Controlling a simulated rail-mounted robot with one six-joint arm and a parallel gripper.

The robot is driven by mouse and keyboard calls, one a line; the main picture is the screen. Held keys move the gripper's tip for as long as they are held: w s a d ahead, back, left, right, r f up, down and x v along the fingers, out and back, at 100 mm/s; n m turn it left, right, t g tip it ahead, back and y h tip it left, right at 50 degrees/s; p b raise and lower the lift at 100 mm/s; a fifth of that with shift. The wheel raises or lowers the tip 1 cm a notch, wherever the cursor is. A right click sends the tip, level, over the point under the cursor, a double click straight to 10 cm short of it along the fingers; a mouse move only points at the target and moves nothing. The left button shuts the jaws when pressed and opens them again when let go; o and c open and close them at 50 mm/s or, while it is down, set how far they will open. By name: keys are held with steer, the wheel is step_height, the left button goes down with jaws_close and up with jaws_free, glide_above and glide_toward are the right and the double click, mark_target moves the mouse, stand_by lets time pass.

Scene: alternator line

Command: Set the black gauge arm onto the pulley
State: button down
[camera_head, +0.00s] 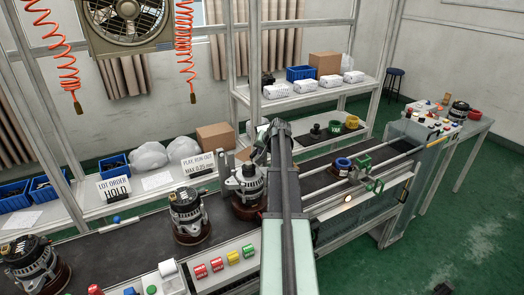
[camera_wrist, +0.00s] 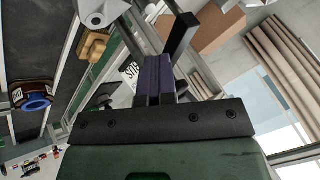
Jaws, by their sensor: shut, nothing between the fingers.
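My gripper (camera_wrist: 158,70) shows in the wrist view with its two dark purple fingers together and nothing between them. A black angled bar (camera_wrist: 181,38) shows just beyond the fingertips; it may be the gauge arm, and I cannot tell whether it touches them. A pale grey part (camera_wrist: 100,10) is at the top edge of the wrist view. In the head view, an alternator (camera_head: 247,186) stands upright on the dark conveyor, just left of my arm. Its pulley is too small and partly covered to tell clearly. My arm hides the gripper's tips there.
More alternators stand on the conveyor, one in the middle (camera_head: 187,215) and one at far left (camera_head: 32,262). A blue ring part (camera_head: 343,163) and a green fixture (camera_head: 374,185) are to the right. A sign (camera_head: 114,188) and a cardboard box (camera_head: 215,137) are behind.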

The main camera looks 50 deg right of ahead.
stand_by(0.4)
steer(key=shift+s, duration=0.5)
steer(key=s+f+p+v, duration=0.1)
steer(key=p+v, duration=0.7)
steer(key=v, duration=0.3)
steer(key=shift+s, duration=0.45)
steer(key=shift+a+r, duration=0.1)
